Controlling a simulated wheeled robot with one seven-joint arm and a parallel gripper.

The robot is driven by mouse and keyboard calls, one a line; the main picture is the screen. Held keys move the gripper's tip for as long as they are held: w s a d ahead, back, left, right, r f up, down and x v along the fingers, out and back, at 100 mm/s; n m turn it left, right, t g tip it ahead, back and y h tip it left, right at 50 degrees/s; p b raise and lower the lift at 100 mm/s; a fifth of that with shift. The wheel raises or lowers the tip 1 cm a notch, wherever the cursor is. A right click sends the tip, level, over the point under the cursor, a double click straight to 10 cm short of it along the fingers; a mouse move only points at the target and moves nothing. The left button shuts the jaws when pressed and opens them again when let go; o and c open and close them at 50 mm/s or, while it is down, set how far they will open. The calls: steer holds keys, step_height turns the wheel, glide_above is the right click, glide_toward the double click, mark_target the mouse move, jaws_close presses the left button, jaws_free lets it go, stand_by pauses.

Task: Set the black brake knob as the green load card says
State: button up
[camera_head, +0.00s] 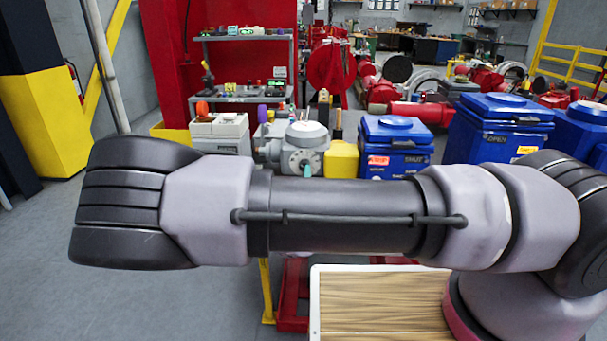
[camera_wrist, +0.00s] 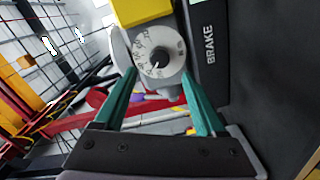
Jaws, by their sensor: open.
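In the wrist view the black brake knob (camera_wrist: 160,57) sits at the middle of a round white dial (camera_wrist: 150,42) with small marks around its rim. The marks and the knob's exact setting are too small to read. A dark panel (camera_wrist: 208,60) beside it reads BRAKE. A pale green patch (camera_wrist: 203,2) shows at the top edge; I cannot tell whether it is the load card. My gripper (camera_wrist: 159,76) is open, its teal fingers apart on either side of the dial's lower part. No contact with the knob is clear.
In the head view a grey actuator housing (camera_head: 306,134) stands behind my arm, which hides much of the foreground. A yellow block (camera_head: 342,160) and a blue box (camera_head: 396,146) stand to its right. A grey-white case (camera_head: 219,134) is to its left.

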steer(key=s, duration=0.4)
steer(key=shift+w, duration=0.1)
